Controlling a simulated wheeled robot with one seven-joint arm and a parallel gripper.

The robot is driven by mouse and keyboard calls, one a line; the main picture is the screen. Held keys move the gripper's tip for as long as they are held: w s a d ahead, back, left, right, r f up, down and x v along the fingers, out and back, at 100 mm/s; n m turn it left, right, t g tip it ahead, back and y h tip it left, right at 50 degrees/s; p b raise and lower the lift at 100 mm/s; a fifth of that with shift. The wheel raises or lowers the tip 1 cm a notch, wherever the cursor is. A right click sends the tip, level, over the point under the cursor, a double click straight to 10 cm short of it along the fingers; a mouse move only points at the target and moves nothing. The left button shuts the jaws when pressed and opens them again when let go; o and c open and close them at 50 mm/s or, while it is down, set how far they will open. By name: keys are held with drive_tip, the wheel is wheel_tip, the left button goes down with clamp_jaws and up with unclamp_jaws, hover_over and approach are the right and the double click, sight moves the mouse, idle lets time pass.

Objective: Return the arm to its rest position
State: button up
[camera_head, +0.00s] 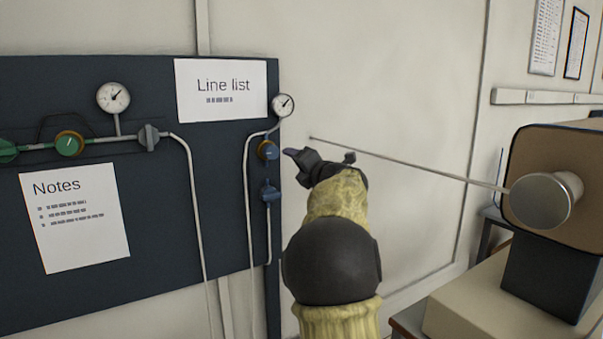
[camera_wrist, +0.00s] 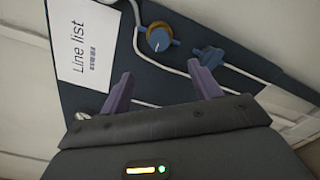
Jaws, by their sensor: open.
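My gripper (camera_wrist: 163,97) is open in the wrist view, its two purple fingers apart with nothing between them. In the head view my gripper (camera_head: 318,157) is near the right edge of the dark blue panel (camera_head: 165,250), close to a blue valve knob (camera_head: 268,150). My arm is raised in the middle of the head view, with a yellowish cover and a dark joint. I cannot tell the exact gap between gripper and panel.
The panel carries gauges (camera_head: 113,97), pipes, a green valve (camera_head: 69,144), a lower blue valve (camera_head: 270,192) and paper sheets (camera_head: 221,90). Bare wall lies between.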

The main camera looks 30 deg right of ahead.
drive_tip(key=shift+s, duration=0.9)
drive_tip(key=s+a+f+m+g+h+p, duration=0.2)
drive_tip(key=s+a+f+m+g+p, duration=0.3)
drive_tip(key=f+m, duration=0.45)
drive_tip(key=s+a+f+m+g+h+p, duration=0.1)
drive_tip(key=s+a+f+m+g+p, duration=0.15)
drive_tip(key=s+a+f+m, duration=0.55)
drive_tip(key=s+a+f+m+g+y+p, duration=0.1)
drive_tip(key=s+a+f+m+g, duration=0.3)
drive_tip(key=s, duration=0.5)
drive_tip(key=s+a+f+m+g+y+p, duration=0.1)
drive_tip(key=s+a+f+m+g, duration=0.3)
drive_tip(key=s, duration=0.5)
drive_tip(key=a+f, duration=0.2)
drive_tip(key=a, duration=0.1)
drive_tip(key=shift+s+a+f+p, duration=0.15)
drive_tip(key=shift+a+f+p, duration=0.05)
drive_tip(key=shift+a+p, duration=0.1)
